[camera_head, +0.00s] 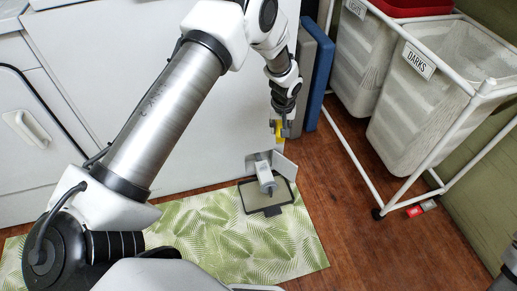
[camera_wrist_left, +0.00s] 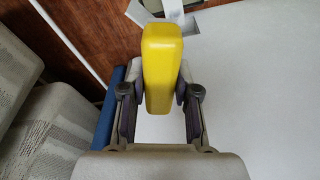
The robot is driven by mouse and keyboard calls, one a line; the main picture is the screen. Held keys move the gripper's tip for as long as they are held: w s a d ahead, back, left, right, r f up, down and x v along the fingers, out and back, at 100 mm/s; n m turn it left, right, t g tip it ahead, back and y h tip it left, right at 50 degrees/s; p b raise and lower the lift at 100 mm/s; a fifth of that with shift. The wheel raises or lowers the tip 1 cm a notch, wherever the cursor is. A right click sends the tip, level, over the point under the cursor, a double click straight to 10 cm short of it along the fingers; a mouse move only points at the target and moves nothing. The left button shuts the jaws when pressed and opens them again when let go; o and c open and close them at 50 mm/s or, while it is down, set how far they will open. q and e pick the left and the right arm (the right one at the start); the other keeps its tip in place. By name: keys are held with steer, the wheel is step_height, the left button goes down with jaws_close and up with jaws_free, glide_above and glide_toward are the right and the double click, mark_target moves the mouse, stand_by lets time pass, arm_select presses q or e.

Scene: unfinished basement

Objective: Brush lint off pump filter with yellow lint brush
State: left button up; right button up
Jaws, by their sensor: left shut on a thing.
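My left gripper (camera_head: 281,128) is shut on the yellow lint brush (camera_head: 277,130) and holds it above the floor, in front of the white appliance. In the left wrist view the yellow brush (camera_wrist_left: 162,55) sits between the two dark finger pads of my left gripper (camera_wrist_left: 160,95). A grey-white part with a short cylinder and flat panels, apparently the pump filter (camera_head: 265,176), stands on a dark-rimmed tray (camera_head: 251,205) below the gripper, apart from the brush. It shows partly at the top of the left wrist view (camera_wrist_left: 172,12), behind the brush. Lint cannot be made out.
The tray lies on a green leaf-patterned mat (camera_head: 205,235) on the wooden floor. Blue and grey panels (camera_head: 318,85) stand upright right of my gripper. A white-framed laundry sorter (camera_head: 415,110) stands at the right. Wooden floor between mat and sorter is free.

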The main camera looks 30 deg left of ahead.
arm_select(q)
steer(key=a+f+n+b, duration=0.1)
steer(key=a+f+b, duration=0.2)
steer(key=f+b, duration=0.3)
steer(key=w+a+f+n+b, duration=0.1)
steer(key=a+f+b, duration=0.2)
steer(key=f, duration=0.9)
steer(key=a+f+n+b, duration=0.1)
steer(key=a+f+b, duration=0.2)
steer(key=f+b, duration=0.6)
steer(key=shift+w+a+f+n, duration=0.25)
steer(key=shift+a+f+n, duration=0.05)
steer(key=shift+f, duration=0.3)
steer(key=shift+r, duration=0.15)
arm_select(e)
step_height(320, 180, down, 22)
steer(key=shift+r, duration=0.1)
